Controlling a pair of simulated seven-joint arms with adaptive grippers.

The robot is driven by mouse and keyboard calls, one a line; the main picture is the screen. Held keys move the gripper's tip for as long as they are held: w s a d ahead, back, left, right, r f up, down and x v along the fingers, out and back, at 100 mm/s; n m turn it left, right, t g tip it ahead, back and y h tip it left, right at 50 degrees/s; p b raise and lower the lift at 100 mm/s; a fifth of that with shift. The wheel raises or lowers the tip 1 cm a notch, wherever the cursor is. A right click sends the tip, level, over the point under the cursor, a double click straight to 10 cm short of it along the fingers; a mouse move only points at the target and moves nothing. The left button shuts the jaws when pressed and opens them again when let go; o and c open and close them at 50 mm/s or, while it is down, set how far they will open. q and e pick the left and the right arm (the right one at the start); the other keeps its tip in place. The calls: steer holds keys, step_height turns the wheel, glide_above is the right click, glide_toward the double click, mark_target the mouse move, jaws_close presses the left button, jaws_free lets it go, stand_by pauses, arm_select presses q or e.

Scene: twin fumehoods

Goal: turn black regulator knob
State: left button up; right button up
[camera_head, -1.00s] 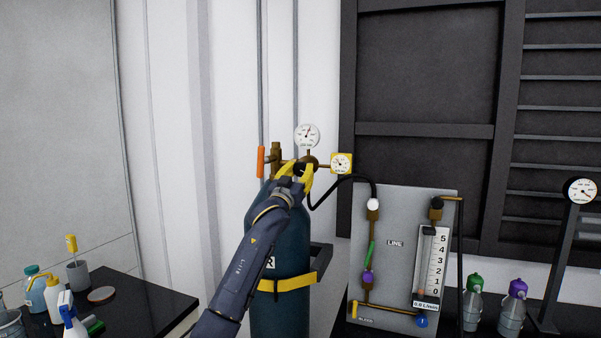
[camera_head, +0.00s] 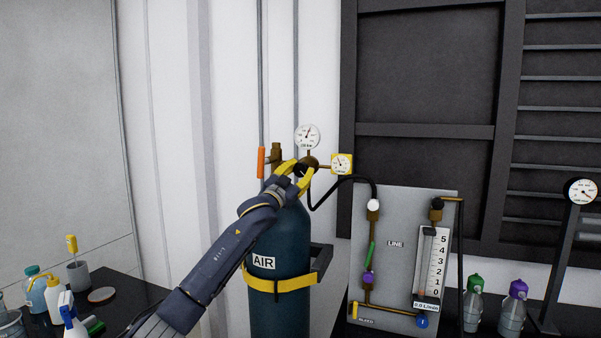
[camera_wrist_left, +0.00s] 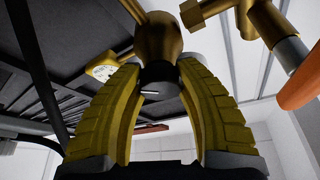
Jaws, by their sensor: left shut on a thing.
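The black regulator knob (camera_wrist_left: 157,82) sits on the brass regulator body (camera_wrist_left: 159,35) and carries a white mark. In the head view the knob (camera_head: 300,170) is partly hidden between yellow fingers. My left gripper (camera_head: 297,172) is shut on the knob, with one finger on each side of it; the left wrist view shows both fingertips (camera_wrist_left: 160,70) at its sides. The regulator is on top of the dark blue AIR cylinder (camera_head: 285,240). A white round gauge (camera_head: 307,136) stands above it and a yellow square gauge (camera_head: 341,164) to its right. My right gripper is not in view.
A black hose (camera_head: 335,187) runs from the regulator to the flowmeter panel (camera_head: 390,270). A yellow strap (camera_head: 283,284) holds the cylinder. An orange handle (camera_head: 261,162) is just left of the regulator. Bottles (camera_head: 52,295) stand on the left bench.

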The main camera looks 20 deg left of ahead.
arm_select(q)
steer(key=o, duration=1)
steer(key=shift+w+f, duration=0.1)
steer(key=shift+f, duration=0.15)
steer(key=shift+o, duration=1.3)
steer(key=shift+r, duration=0.15)
steer(key=shift+s, duration=0.2)
steer(key=v, duration=1.1)
steer(key=shift+s, duration=0.35)
steer(key=shift+a+f, duration=0.15)
steer(key=shift+f, duration=0.1)
